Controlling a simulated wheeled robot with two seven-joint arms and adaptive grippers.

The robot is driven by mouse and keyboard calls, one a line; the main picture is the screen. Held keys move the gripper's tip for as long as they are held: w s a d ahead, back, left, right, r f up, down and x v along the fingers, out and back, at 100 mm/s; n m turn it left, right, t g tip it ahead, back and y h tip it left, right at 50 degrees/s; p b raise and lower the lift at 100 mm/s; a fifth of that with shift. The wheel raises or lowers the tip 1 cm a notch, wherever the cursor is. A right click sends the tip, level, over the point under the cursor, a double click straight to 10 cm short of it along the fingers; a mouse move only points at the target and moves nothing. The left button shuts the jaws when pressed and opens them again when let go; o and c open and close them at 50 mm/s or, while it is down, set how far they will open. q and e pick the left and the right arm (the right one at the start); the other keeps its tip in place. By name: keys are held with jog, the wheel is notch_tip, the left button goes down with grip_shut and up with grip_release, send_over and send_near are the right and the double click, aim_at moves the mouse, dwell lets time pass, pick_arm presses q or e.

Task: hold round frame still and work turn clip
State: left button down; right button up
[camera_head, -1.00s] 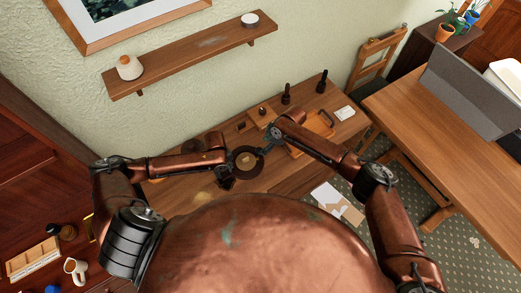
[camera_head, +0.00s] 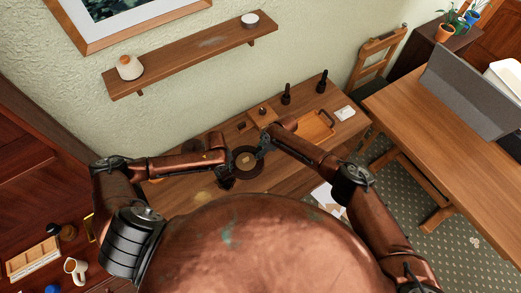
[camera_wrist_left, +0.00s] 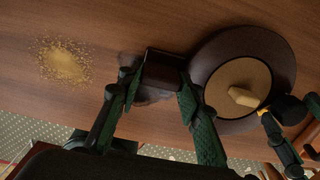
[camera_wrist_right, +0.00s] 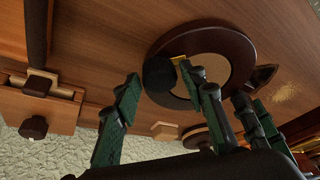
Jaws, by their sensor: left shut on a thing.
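The round frame (camera_head: 246,161), a dark ring with a tan centre, lies on the wooden desk. It also shows in the left wrist view (camera_wrist_left: 284,62) and the right wrist view (camera_wrist_right: 222,40). My left gripper (camera_wrist_left: 160,92) is shut on a dark block (camera_wrist_left: 163,72) at the frame's edge. A dark rounded knob (camera_wrist_right: 158,78) with a yellow piece beside it sits at the rim, apparently the turn clip. My right gripper (camera_wrist_right: 162,88) is open, its fingers apart on either side of the knob. A pale tan oblong (camera_wrist_left: 243,96) shows on the frame's centre.
A pile of tan crumbs (camera_wrist_left: 63,62) lies on the desk left of the frame. A wooden tray (camera_head: 315,126) and two dark bottles (camera_head: 287,94) stand farther right. A wall shelf (camera_head: 190,55) hangs above the desk.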

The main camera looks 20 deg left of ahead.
jog(key=c, duration=0.8)
jog(key=shift+c, duration=0.2)
jog(key=shift+a, duration=0.1)
jog(key=shift+w+r+n+g, duration=0.1)
jog(key=shift+w+n+g, duration=0.3)
jog(key=shift+n, duration=0.8)
jog(key=shift+s+n, duration=0.25)
jog(key=shift+n, duration=0.05)
jog(key=o, duration=1.1)
jog(key=shift+o, duration=0.2)
